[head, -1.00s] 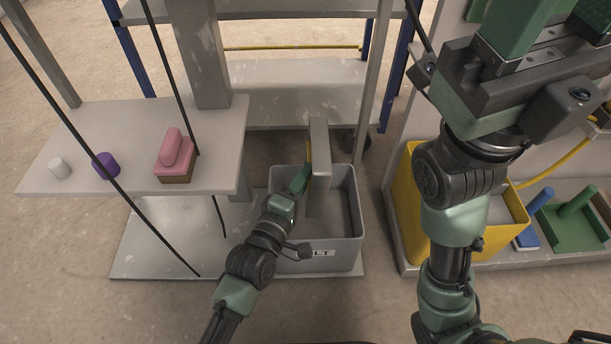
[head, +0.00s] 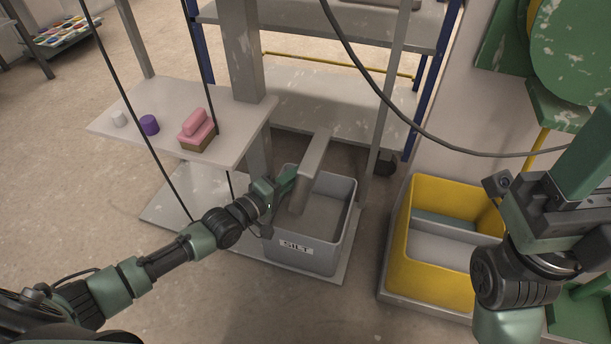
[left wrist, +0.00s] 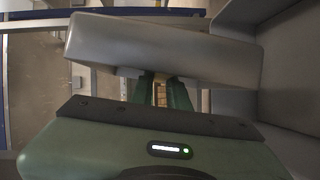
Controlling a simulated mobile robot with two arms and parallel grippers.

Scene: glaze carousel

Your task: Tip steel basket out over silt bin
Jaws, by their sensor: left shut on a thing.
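The silt bin (head: 302,255) is a grey open box with a SILT label, low on a grey base plate. The steel basket (head: 314,168) is a long, narrow grey box held over the bin's opening, at its left side. My left gripper (head: 286,181) is shut on the basket from the left. In the left wrist view, the basket (left wrist: 160,48) lies across the fingers (left wrist: 160,92) with a smooth wall showing. Its opening and contents are hidden. My right gripper (head: 590,150) is at the right edge, partly cut off; its fingers are unclear.
A grey shelf (head: 110,133) at the left carries a pink block (head: 196,128), a purple cylinder (head: 149,125) and a white cylinder (head: 118,118). A yellow bin (head: 425,270) stands right of the silt bin. Posts and dark cables surround the area.

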